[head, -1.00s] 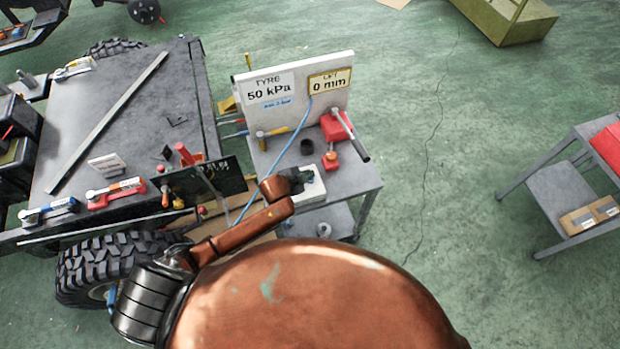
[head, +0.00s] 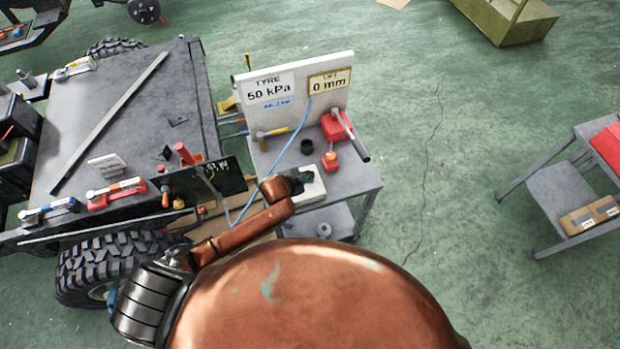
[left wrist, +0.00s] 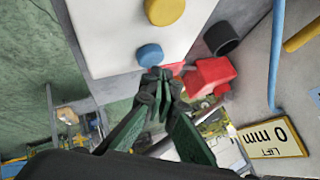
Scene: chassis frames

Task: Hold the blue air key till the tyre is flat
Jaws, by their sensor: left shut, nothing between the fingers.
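The blue air key (left wrist: 150,55) is a round button on a white box (left wrist: 110,35), beside a yellow key (left wrist: 164,10). My left gripper (left wrist: 158,75) is shut and empty, its tips at the blue key's edge. I cannot tell whether they touch or press it. In the head view the left gripper (head: 303,181) covers part of the white box (head: 314,190) and hides the keys. The black tyre (head: 115,262) stands under the vehicle's near side. The tyre gauge (head: 269,90) reads 50 kPa. My right gripper is not in view.
The box stands on a grey cart (head: 345,180) with a red jack (head: 336,126), a black cup (head: 306,146) and a lift sign (head: 330,83) reading 0 mm. A blue hose (head: 284,150) runs towards the tyre. Another grey table (head: 560,190) stands right, with clear floor between.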

